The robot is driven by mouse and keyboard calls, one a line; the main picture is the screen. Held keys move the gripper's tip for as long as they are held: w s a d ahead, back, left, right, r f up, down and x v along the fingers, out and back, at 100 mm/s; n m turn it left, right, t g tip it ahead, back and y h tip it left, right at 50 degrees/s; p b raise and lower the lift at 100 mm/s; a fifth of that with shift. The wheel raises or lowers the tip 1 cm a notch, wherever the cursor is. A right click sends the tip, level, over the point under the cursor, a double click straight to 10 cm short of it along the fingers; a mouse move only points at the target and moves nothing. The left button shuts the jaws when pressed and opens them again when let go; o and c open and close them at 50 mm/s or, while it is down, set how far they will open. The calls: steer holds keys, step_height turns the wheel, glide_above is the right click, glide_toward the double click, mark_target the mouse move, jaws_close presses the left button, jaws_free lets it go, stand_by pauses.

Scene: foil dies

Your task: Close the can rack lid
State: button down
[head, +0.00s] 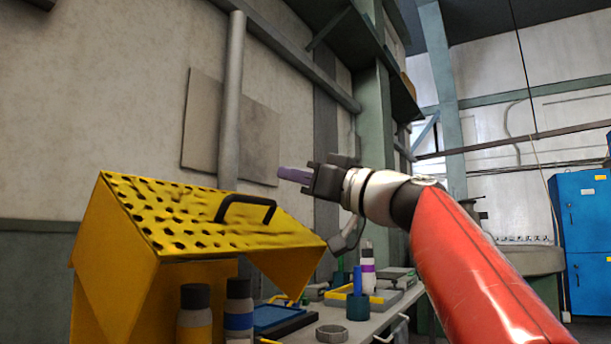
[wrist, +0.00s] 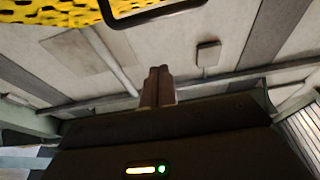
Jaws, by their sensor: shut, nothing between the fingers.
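The can rack is a yellow box at the left of the head view. Its perforated yellow lid (head: 180,217) is raised and slopes down toward the right, with open space under its front edge. The lid has a black bar handle (head: 247,200). My gripper (head: 282,174) is shut and empty, up and to the right of the handle and apart from it. In the wrist view, the shut fingers (wrist: 158,75) point toward the wall. The lid's holes (wrist: 45,12) and the handle (wrist: 150,10) show at that view's top edge.
Under the lid stand cans with a yellow band (head: 195,318) and a blue band (head: 239,312). A blue cabinet (head: 588,225) stands far right. The air around my gripper is clear.

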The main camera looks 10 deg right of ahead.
steer(key=w+a, duration=0.1)
steer(key=w+a+f, duration=0.1)
steer(key=a, duration=0.1)
steer(key=w+a, duration=0.1)
steer(key=shift+w+a+f+p, duration=0.2)
steer(key=shift+a+f+p, duration=0.05)
steer(key=shift+p, duration=0.15)
steer(key=shift+f, duration=0.4)
steer(key=shift+f, duration=0.1)
